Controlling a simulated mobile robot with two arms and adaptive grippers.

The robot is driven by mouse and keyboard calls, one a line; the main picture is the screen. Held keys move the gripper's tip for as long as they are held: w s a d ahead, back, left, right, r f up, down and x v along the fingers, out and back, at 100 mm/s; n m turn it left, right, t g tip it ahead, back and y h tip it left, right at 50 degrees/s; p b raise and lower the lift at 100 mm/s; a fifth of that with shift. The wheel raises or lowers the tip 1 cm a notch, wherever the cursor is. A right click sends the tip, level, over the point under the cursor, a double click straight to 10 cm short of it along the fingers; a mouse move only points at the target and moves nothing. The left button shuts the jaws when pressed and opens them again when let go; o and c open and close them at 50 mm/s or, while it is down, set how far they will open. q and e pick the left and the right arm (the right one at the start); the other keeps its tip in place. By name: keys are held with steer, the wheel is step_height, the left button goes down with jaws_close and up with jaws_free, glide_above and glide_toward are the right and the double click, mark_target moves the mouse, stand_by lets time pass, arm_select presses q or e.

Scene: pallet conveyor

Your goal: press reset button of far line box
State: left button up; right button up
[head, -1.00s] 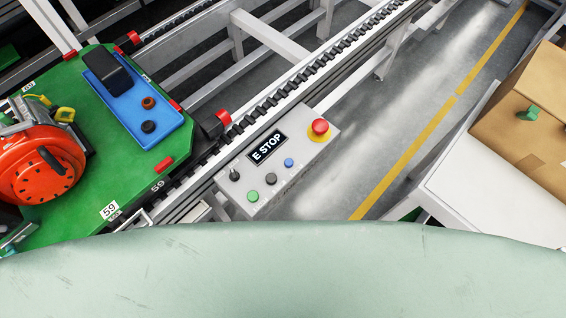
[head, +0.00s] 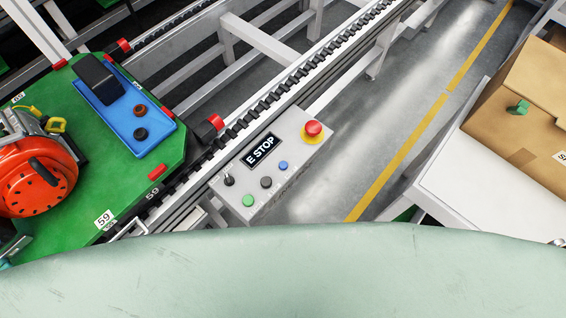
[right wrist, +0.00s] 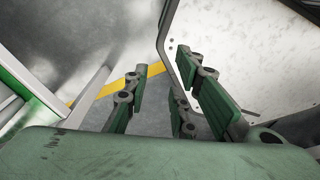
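A grey control box (head: 225,192) labelled E STOP (head: 261,150) stands beside the conveyor, near the middle of the head view. On it are a red mushroom button (head: 313,128) on a yellow base, a blue button (head: 283,166), a black button (head: 266,182), a green button (head: 248,200) and a small toggle switch (head: 229,180). I cannot read labels by the buttons. My right gripper (right wrist: 163,85) is open and empty in the right wrist view, over the floor beside a white panel, with no button in that view. My left gripper is not in view.
A green pallet (head: 90,215) with a red machine (head: 35,185) and a blue tray (head: 128,122) sits on the conveyor (head: 275,95) at left. A cardboard box (head: 500,120) rests on a white table (head: 480,185) at right. Clear floor with a yellow line (head: 400,155) lies between.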

jaws_close()
steer(key=shift+d, duration=0.1)
stand_by(1.1)
